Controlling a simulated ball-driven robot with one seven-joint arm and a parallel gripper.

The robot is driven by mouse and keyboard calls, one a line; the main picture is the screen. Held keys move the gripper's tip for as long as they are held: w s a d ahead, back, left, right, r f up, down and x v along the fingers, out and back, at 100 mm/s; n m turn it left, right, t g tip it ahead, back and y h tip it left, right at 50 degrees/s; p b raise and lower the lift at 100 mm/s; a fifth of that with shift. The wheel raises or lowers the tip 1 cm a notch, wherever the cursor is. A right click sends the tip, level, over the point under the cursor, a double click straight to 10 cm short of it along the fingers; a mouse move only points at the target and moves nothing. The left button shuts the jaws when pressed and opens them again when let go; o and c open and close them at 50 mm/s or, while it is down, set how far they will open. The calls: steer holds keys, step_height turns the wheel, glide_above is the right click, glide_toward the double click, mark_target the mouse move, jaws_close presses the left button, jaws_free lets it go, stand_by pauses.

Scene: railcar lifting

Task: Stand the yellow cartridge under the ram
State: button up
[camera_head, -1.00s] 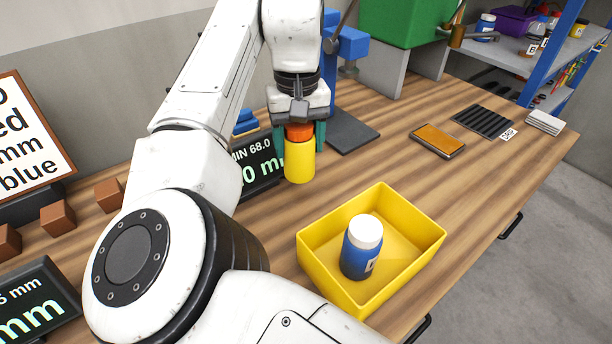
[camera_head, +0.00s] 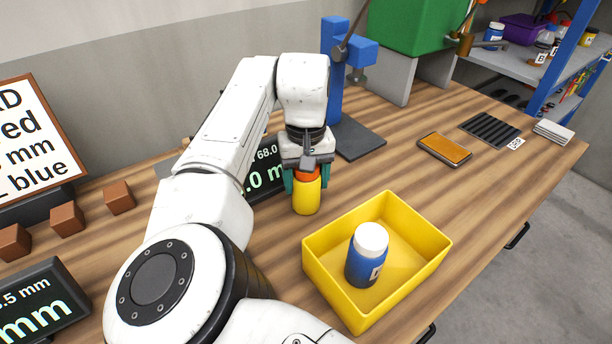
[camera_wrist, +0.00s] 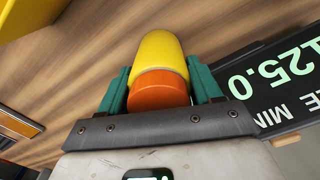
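The yellow cartridge (camera_head: 307,199) is upright with an orange top, left of the yellow bin's far corner. My gripper (camera_head: 306,179) points down over it, its teal fingers closed on both sides of the orange top. The wrist view shows the yellow body (camera_wrist: 160,52) and orange end (camera_wrist: 158,90) between the fingers. I cannot tell whether its bottom touches the table. The blue press (camera_head: 333,65) stands behind my gripper, with its ram (camera_head: 357,76) over a dark base plate (camera_head: 357,138). The space on the plate under the ram looks empty.
A yellow bin (camera_head: 330,285) holds a blue bottle with a white cap (camera_head: 366,257). A display (camera_head: 262,178) stands behind the cartridge on the left. Brown blocks (camera_head: 67,219) lie at left. An orange-topped pad (camera_head: 444,149) lies right of the plate, with bare table between.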

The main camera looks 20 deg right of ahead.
steer(key=o, duration=0.4)
steer(key=shift+o, duration=0.2)
